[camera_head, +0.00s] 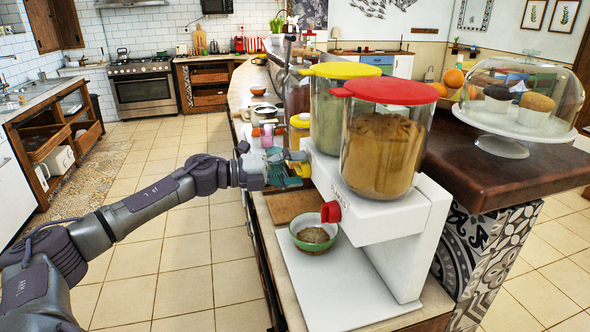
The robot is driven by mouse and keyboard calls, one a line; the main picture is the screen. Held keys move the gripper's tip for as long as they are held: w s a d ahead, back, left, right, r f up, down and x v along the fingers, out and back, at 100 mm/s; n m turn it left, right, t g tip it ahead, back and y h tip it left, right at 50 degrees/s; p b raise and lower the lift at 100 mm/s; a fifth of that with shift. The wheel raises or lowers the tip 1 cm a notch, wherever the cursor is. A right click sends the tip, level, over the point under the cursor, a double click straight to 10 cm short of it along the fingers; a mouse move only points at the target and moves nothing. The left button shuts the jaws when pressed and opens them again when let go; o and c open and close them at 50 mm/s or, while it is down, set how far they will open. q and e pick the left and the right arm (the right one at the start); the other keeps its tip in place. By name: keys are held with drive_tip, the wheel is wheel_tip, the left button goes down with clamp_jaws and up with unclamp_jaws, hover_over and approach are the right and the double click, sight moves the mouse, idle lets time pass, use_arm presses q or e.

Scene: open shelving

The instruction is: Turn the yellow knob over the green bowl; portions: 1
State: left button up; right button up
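A white dispenser (397,224) holds two clear containers, one with a yellow lid (342,70) and one with a red lid (390,91). The yellow knob (302,169) shows only partly at the dispenser's far left side. My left gripper (291,169) reaches in from the left, its fingertips at the yellow knob. Whether they touch or grip it I cannot tell. A red knob (331,211) is on the nearer unit. The green bowl (313,232), with some brownish food in it, stands on the dispenser's white base, below and left of the red knob. My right gripper is not in view.
A wooden board (292,205) lies just beyond the bowl. Jars and cups crowd the counter behind my gripper. A glass-domed cake stand (502,146) stands on the raised dark counter at right. The tiled floor at left is clear.

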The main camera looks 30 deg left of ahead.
use_arm(q)
drive_tip(key=shift+s+a, duration=0.1)
drive_tip(key=v, duration=0.7)
idle(0.4)
drive_tip(key=shift+s, duration=0.15)
idle(0.7)
